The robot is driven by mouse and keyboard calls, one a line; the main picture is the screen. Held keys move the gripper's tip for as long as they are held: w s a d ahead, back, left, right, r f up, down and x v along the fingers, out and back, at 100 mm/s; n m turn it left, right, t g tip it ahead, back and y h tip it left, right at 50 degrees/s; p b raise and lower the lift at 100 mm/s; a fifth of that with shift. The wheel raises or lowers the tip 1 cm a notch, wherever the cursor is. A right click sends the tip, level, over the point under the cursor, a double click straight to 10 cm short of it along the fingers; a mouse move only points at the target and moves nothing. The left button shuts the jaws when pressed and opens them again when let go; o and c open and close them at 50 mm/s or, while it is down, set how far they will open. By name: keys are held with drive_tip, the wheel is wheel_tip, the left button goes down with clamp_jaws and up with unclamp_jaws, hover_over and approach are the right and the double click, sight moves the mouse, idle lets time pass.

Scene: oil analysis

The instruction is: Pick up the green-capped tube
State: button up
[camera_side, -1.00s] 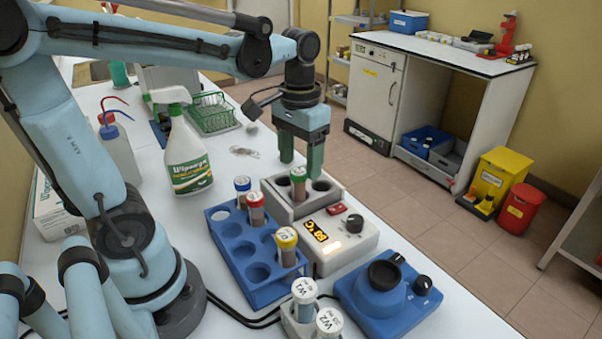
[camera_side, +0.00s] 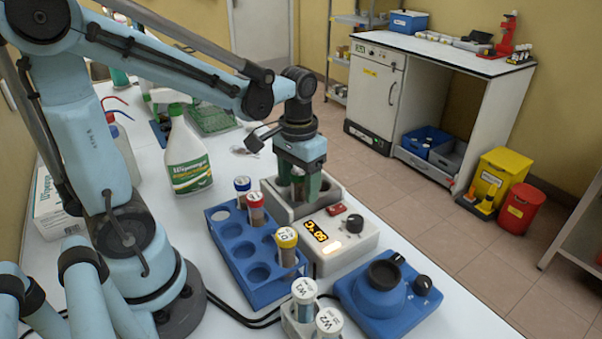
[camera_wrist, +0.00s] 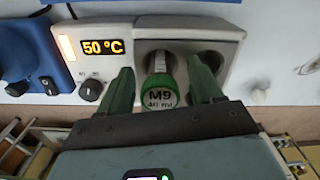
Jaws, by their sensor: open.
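The green-capped tube (camera_wrist: 160,95) stands in a well of the white heating block (camera_side: 335,240), whose display reads 50 °C. Its cap is labelled M9 in the wrist view. My gripper (camera_side: 299,195) is open, with its green fingers down at the block, one on each side of the tube. In the wrist view my gripper (camera_wrist: 163,90) shows a gap between each finger and the cap. In the side view the tube is mostly hidden behind the fingers.
A blue rack (camera_side: 236,266) with blue-, red- and yellow-capped tubes stands left of the block. A blue mixer (camera_side: 382,296) and a holder with white-capped vials (camera_side: 304,297) are in front. A spray bottle (camera_side: 187,158) stands behind left. The well beside the tube is empty.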

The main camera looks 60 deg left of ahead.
clamp_jaws()
drive_tip(key=shift+r, duration=0.1)
drive_tip(key=shift+r, duration=4.9)
